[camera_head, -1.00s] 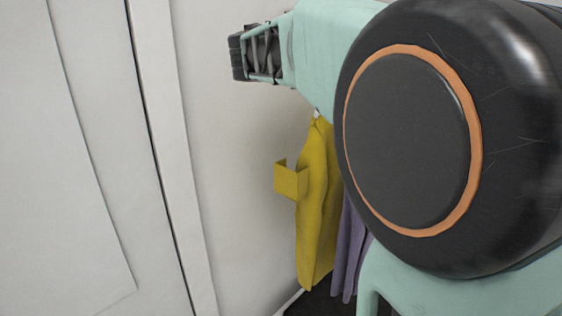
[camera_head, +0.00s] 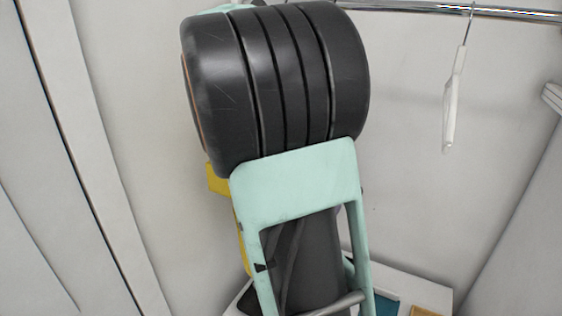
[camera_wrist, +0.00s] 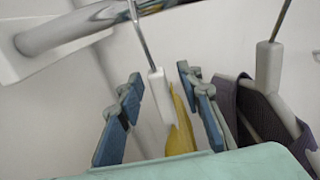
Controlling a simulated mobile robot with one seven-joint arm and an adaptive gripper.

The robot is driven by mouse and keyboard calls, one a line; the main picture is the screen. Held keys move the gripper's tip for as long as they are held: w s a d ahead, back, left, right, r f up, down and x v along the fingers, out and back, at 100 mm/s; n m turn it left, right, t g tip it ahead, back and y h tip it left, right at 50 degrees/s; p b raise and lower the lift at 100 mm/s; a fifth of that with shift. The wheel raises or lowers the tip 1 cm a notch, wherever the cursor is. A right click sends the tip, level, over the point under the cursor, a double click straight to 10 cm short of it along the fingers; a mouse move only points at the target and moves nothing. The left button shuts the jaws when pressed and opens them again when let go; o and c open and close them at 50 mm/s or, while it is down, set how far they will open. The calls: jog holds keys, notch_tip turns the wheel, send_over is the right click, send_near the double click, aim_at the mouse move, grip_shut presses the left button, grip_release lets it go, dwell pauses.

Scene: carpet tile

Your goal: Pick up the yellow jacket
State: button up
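The yellow jacket (camera_head: 217,180) is mostly hidden behind my arm in the head view; only its left edge shows. In the wrist view, part of the yellow jacket (camera_wrist: 182,125) hangs below the white neck of its hanger (camera_wrist: 158,95). My gripper (camera_wrist: 160,76) is open, with one blue-padded finger on each side of that hanger neck. I see gaps between the fingers and the hanger, and nothing is clamped. The gripper itself is hidden in the head view.
A metal rail (camera_head: 440,8) runs along the top; it meets a wall mount at left in the wrist view. A purple garment (camera_wrist: 225,98) on another white hanger is close to the right finger. An empty white hanger (camera_head: 453,100) hangs further right, with clear space around it.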

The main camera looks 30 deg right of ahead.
grip_shut()
dwell(0.4)
jog(key=shift+r, duration=0.1)
jog(key=shift+r, duration=0.1)
